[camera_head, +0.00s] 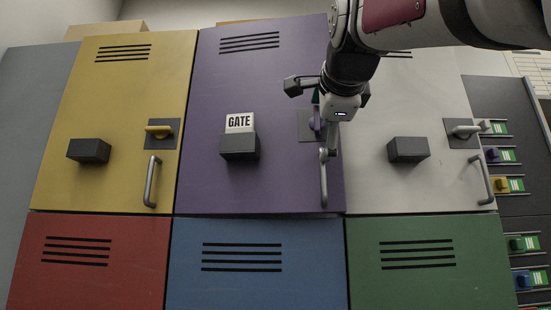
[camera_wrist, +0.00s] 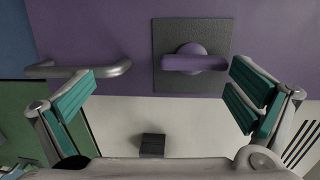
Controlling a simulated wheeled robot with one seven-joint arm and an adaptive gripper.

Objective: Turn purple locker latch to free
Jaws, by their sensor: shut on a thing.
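The purple locker door (camera_head: 265,75) has a dark square latch plate with a purple lever (camera_head: 313,122). The right finger is near the lever's end and the left finger overlaps the purple door's grey handle (camera_wrist: 110,70). I see no grip on the lever.
The purple door's handle (camera_head: 323,180) is below the latch. A dark block (camera_head: 240,148) holds the GATE sign (camera_head: 240,123). The yellow door (camera_head: 115,110) and white door (camera_head: 420,120) stand on either side. Several small coloured switches (camera_head: 505,156) are at right.

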